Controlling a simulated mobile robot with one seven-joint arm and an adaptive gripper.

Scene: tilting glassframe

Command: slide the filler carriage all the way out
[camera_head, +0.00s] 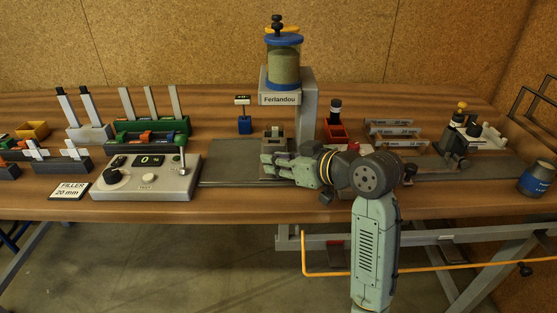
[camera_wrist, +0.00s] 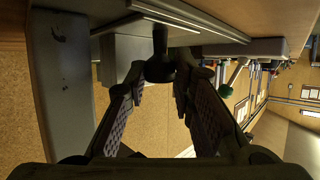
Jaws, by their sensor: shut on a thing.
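The filler (camera_head: 279,99), labelled "Ferlandou", stands at the back middle of the bench with a blue-lidded jar of greenish filling on top. A small grey block (camera_head: 276,134) sits below it; I cannot tell whether this is part of the carriage. My gripper (camera_head: 266,161) is low in front of the filler, over the dark grey plate (camera_head: 226,158). In the wrist view my gripper (camera_wrist: 160,82) is closed on a dark round knob (camera_wrist: 160,68) on a short stem, which I take as the carriage's handle. In the head view my gripper hides the knob.
A control box (camera_head: 145,178) with a green-knobbed lever (camera_head: 181,146) stands left of my gripper. A red holder (camera_head: 335,130) and grey racks (camera_head: 390,127) stand to the right. A blue container (camera_head: 537,178) is at the far right. The bench's front edge runs close below my arm.

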